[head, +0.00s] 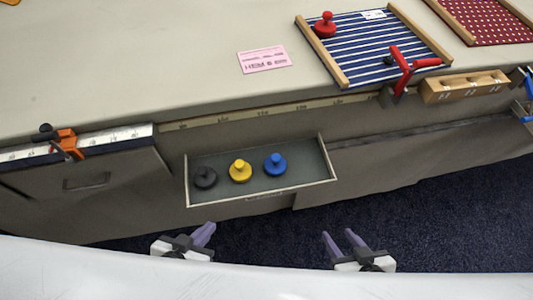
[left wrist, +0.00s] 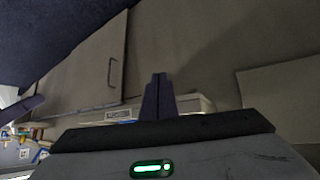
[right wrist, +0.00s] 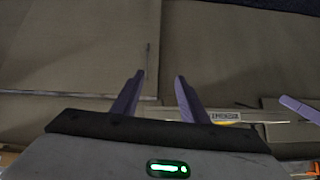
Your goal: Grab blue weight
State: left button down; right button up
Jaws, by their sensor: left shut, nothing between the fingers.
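The blue weight (head: 275,163) is a round disc with a knob, standing upright in an open drawer (head: 258,196) under the table edge. A yellow weight (head: 240,171) and a black weight (head: 205,178) stand left of it in the same drawer. My left gripper (head: 203,234) is below the drawer's left part in the head view, apart from it; its fingers are together and empty in the left wrist view (left wrist: 158,98). My right gripper (head: 342,240) is below and right of the drawer, fingers apart and empty, as the right wrist view (right wrist: 158,95) also shows.
On the cloth table (head: 150,60) lie a striped board (head: 375,45) with a red weight (head: 325,25) and a pink card (head: 264,59).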

aim_at(275, 165)
jog(key=z, duration=2.95)
jog(key=k, duration=1.4)
jog(key=u, duration=1.65)
jog(key=i, duration=0.5)
